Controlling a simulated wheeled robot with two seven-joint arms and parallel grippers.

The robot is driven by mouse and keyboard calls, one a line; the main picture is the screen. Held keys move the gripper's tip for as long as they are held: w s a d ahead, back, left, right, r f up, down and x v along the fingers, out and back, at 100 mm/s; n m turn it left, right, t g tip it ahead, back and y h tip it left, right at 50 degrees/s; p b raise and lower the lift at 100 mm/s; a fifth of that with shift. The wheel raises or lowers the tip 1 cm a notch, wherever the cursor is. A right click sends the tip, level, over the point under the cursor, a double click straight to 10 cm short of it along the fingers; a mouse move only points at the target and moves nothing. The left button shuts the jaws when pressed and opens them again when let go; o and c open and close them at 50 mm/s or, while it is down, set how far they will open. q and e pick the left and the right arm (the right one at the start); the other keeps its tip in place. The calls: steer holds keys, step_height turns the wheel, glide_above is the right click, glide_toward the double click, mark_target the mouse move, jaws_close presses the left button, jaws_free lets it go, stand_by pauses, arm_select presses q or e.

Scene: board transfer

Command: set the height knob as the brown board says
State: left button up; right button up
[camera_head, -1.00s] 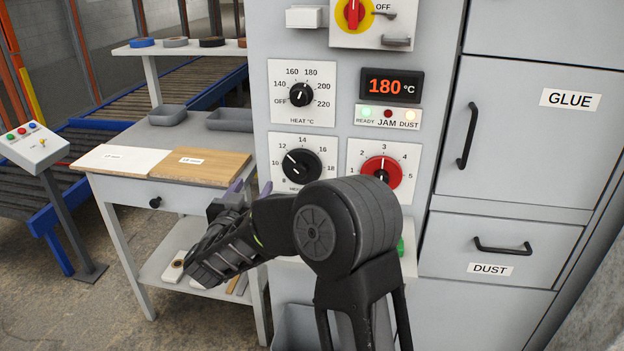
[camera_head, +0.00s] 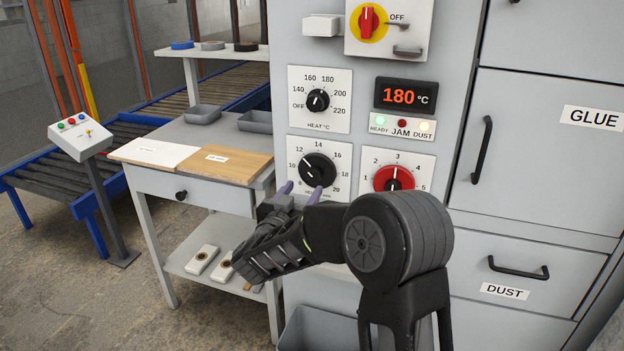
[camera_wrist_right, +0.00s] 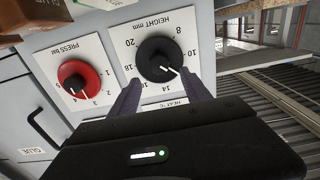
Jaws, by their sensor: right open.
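The black height knob (camera_head: 317,169) is on a white dial plate on the grey machine. Its white pointer aims up-left, at about 12. The wrist view shows the knob (camera_wrist_right: 157,59) upside down, pointer between 10 and 14. My right gripper (camera_head: 300,191) is open and empty, just in front of and below the knob; in the wrist view its purple fingertips (camera_wrist_right: 160,80) reach the knob's near edge on either side. I cannot tell whether they touch it. The brown board (camera_head: 228,163) lies on the side table with a white label too small to read. My left gripper is out of view.
The red press knob (camera_head: 393,179) is right of the height knob, the heat knob (camera_head: 318,100) above. A pale board (camera_head: 153,152) lies beside the brown one on the table. A grey bin (camera_head: 318,330) stands below. A display (camera_head: 405,95) reads 180 °C.

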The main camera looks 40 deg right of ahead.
mark_target(313, 176)
steer(key=x, duration=0.6)
steer(key=shift+w+d, duration=0.25)
steer(key=shift+d, duration=0.1)
steer(key=shift+c, duration=0.5)
jaws_close()
